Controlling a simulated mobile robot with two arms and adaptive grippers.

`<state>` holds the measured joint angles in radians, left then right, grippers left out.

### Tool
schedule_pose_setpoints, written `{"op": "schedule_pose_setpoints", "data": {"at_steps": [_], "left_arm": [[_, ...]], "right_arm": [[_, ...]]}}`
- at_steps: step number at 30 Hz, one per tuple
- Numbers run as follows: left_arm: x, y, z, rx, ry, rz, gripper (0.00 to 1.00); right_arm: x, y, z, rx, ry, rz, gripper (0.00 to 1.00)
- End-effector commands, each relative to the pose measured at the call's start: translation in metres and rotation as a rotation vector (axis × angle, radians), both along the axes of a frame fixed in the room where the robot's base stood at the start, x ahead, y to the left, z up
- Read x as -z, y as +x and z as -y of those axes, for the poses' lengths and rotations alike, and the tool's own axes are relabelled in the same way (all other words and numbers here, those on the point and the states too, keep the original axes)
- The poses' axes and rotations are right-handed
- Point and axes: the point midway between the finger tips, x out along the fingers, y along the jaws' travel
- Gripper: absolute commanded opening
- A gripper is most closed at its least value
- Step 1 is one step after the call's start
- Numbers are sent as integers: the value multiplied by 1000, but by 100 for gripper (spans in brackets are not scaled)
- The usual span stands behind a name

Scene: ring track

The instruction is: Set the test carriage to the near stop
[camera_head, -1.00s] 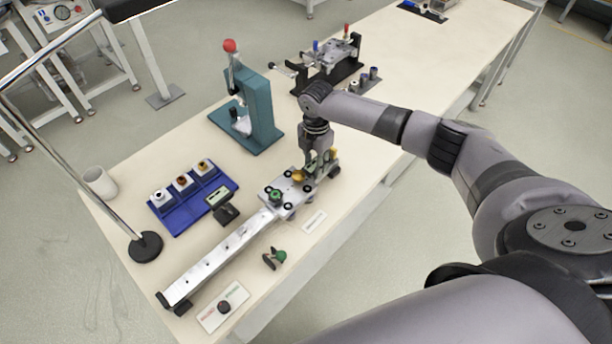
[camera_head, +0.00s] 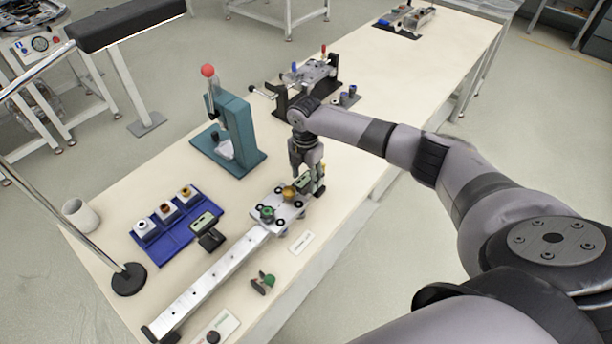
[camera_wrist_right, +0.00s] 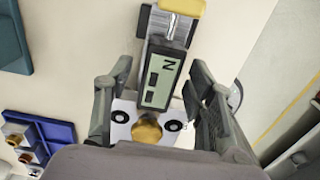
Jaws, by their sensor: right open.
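The test carriage (camera_head: 291,208) is a light metal plate with a green knob (camera_head: 267,212) and a brass knob (camera_head: 290,193). It sits at the far end of a long metal rail (camera_head: 215,276) running toward the near left. My right gripper (camera_head: 305,182) is over the carriage's far end, fingers pointing down. In the right wrist view the open gripper (camera_wrist_right: 155,95) has one finger on each side of a display marked N (camera_wrist_right: 163,82), with the brass knob (camera_wrist_right: 147,130) below. I cannot tell whether the fingers touch anything. My left gripper is out of view.
A blue tray (camera_head: 180,240) with several small blocks and a teal press (camera_head: 243,130) stand left of the rail. A small green-topped part (camera_head: 263,282) and a label card (camera_head: 301,242) lie right of it. A round-based pole (camera_head: 129,279) stands at the left edge.

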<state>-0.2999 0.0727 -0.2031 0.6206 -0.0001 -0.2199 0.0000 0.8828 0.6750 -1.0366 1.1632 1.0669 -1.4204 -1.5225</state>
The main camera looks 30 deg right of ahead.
Motion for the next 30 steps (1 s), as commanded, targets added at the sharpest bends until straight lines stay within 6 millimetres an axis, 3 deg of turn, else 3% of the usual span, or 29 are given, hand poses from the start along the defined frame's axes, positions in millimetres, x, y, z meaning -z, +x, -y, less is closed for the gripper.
{"op": "schedule_pose_setpoints", "data": {"at_steps": [7, 21, 30], "left_arm": [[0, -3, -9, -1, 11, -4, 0], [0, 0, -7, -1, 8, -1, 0], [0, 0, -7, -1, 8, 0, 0]], "right_arm": [[-10, 0, -1, -1, 2, 2, 50], [-101, 0, 0, -1, 0, 2, 50], [-120, 0, 0, 0, 0, -1, 50]]}}
